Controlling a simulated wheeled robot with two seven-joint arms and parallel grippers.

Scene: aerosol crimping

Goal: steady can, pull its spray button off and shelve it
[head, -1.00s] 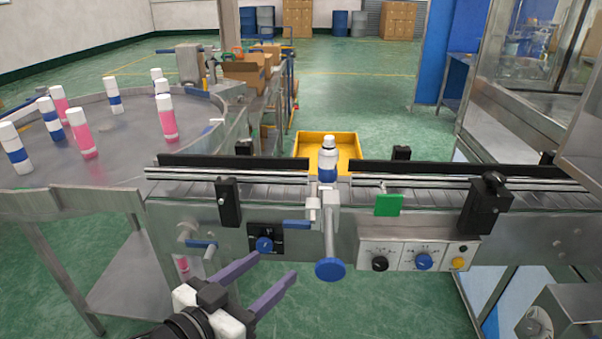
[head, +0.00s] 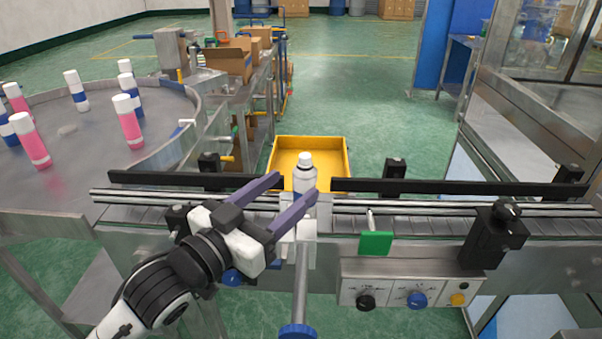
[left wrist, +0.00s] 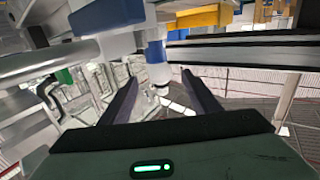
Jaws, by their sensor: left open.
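The can (head: 304,181), white with a white spray button (head: 305,158) on top, stands upright on the conveyor (head: 420,227). My left gripper (head: 294,187) is open, its two purple fingers reaching to the can. One finger crosses in front of the can's lower body and hides its blue band. In the left wrist view, the can (left wrist: 157,62) with its blue band shows between the two finger ends; I cannot tell whether they touch it. My right gripper is not in view.
A yellow tray (head: 338,152) lies behind the conveyor. Black guide rails (head: 440,188) run along the belt. A clamp with a blue knob (head: 298,331), a green plate (head: 376,243) and a control panel are at the front. Several bottles stand on the round table (head: 75,140).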

